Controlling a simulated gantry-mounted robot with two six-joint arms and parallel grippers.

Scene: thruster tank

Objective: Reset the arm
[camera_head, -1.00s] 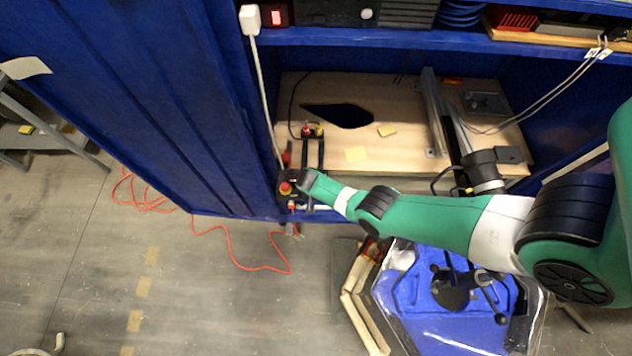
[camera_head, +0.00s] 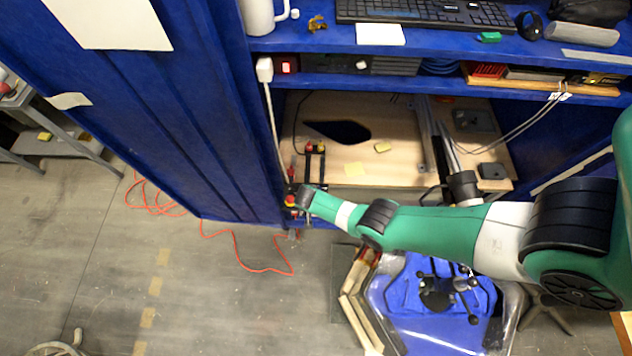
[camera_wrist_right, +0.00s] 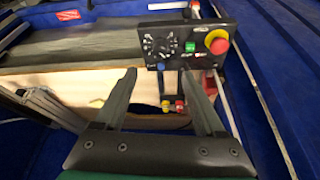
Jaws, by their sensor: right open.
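My right arm (camera_head: 430,230) is green, white and black and reaches in from the right in the head view. Its gripper end (camera_head: 303,197) is at the front left of the cabinet bay, by a red knob (camera_head: 291,200). In the right wrist view my right gripper (camera_wrist_right: 159,75) has its two fingers wide apart with nothing between them. Beyond the fingertips is a black control panel (camera_wrist_right: 178,50) with a dial, a green button and a red emergency stop (camera_wrist_right: 218,42). I cannot tell whether the fingers touch the panel. My left gripper is not in view.
The blue cabinet (camera_head: 150,110) has a wooden-floored bay (camera_head: 400,165) and an upper shelf with a keyboard (camera_head: 425,12) and mug (camera_head: 263,15). A blue tank (camera_head: 430,320) stands below my arm.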

